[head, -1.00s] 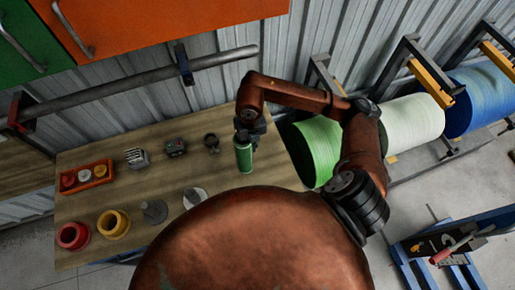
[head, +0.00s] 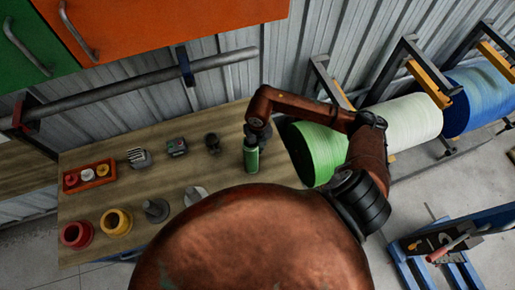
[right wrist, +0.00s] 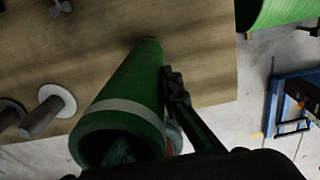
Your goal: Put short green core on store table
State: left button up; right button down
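A short green core (head: 251,157) is upright at the right part of the wooden table (head: 105,195). In the right wrist view it is a green tube with a pale band (right wrist: 125,108), its open end towards the camera. My right gripper (head: 254,134) is at the core's upper end. In the right wrist view one dark finger lies along the core's right side; the other finger is hidden. The gripper appears shut on the core. Whether the core's lower end touches the table is unclear. My left gripper is not in view.
A red tray (head: 88,177), a red ring (head: 76,234), a yellow ring (head: 116,222) and grey flanged parts (head: 156,210) stand on the left of the table. Small dark devices (head: 177,147) line the back. Green (head: 317,152), white and blue rolls stand right. A pipe runs above.

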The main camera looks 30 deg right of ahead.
jog(key=shift+f, duration=0.2)
jog(key=c, duration=2.2)
grip_release()
jog(key=shift+r, duration=0.1)
jog(key=shift+o, duration=0.2)
jog(key=shift+r, duration=0.1)
notch_tip(320, 180, up, 12)
jog(key=shift+r+b, duration=0.1)
jog(key=shift+b, duration=0.95)
